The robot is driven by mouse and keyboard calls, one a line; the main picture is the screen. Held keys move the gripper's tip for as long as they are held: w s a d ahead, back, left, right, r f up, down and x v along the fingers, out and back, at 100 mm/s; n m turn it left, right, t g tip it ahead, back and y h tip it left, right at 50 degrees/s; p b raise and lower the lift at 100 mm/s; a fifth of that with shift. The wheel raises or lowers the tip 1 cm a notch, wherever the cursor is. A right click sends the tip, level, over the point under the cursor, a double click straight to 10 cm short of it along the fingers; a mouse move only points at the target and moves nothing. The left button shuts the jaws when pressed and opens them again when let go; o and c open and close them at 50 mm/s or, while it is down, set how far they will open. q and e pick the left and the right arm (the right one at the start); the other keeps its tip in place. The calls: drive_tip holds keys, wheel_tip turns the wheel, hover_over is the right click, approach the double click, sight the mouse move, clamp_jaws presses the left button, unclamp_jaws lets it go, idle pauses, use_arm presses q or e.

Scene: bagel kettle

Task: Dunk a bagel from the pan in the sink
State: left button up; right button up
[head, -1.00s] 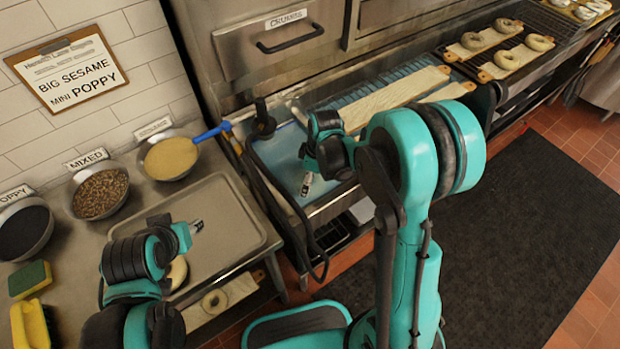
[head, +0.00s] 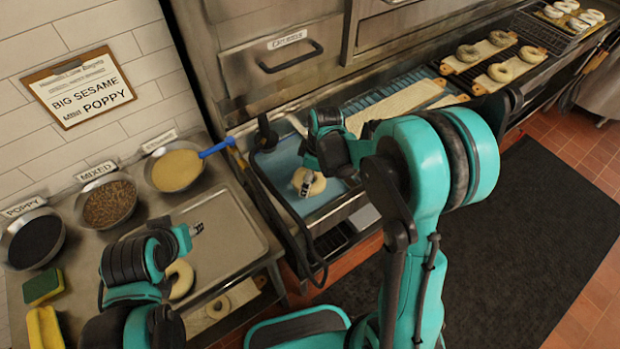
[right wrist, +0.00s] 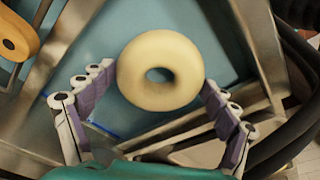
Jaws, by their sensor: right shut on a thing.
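A pale bagel (head: 309,184) is held in my right gripper (head: 307,185) over the blue-filled sink (head: 272,165). The right wrist view shows this bagel (right wrist: 160,71) between both fingers of the gripper (right wrist: 161,90), with the blue sink surface (right wrist: 110,60) behind it. I cannot tell its exact height above the blue. Another bagel (head: 180,278) lies at the front of the metal pan (head: 232,220), partly hidden by my left arm. My left gripper (head: 196,229) is above the pan, apart from that bagel; its finger opening is unclear.
Bowls of poppy (head: 35,238), mixed (head: 106,203) and sesame (head: 177,170) topping line the wall; a blue handle juts from the sesame. A sponge (head: 42,283) is at left. Boards with bagels (head: 500,72) lie far right. A black hose (head: 275,220) runs along the sink's left side.

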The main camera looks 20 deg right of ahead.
wheel_tip(320, 180, up, 6)
drive_tip(key=p, duration=0.4)
